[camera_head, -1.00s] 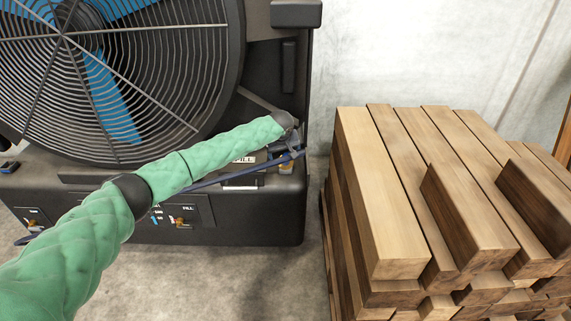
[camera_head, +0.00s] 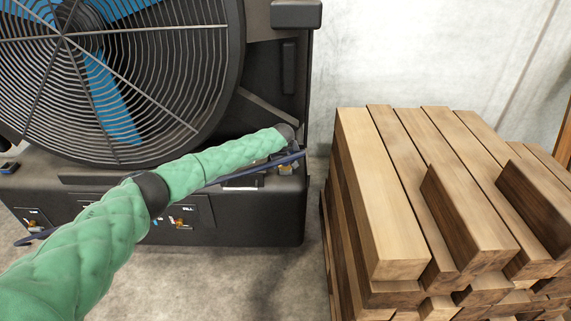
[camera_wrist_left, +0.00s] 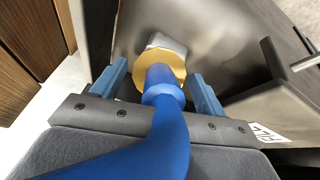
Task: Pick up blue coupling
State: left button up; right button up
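The blue coupling (camera_wrist_left: 162,86) is in the left wrist view, at the end of a thick blue hose (camera_wrist_left: 160,148). It points at a yellow brass fitting (camera_wrist_left: 170,70) on the dark machine; whether they are joined cannot be told. My left gripper (camera_wrist_left: 158,76) is open, with one blue-grey finger on each side of the coupling and a gap to both. In the head view the gripper (camera_head: 291,158) is at the machine's right front corner, mostly hidden by my green arm. The dark blue hose (camera_head: 235,173) runs below the arm. My right gripper is not in view.
The large fan (camera_head: 110,75) with a round wire grille fills the upper left, above the machine's panel of fittings (camera_head: 180,221). A stack of wooden beams (camera_head: 385,200) stands close on the right. A narrow strip of concrete floor shows between them.

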pick_arm(q)
jog(key=c, duration=1.1)
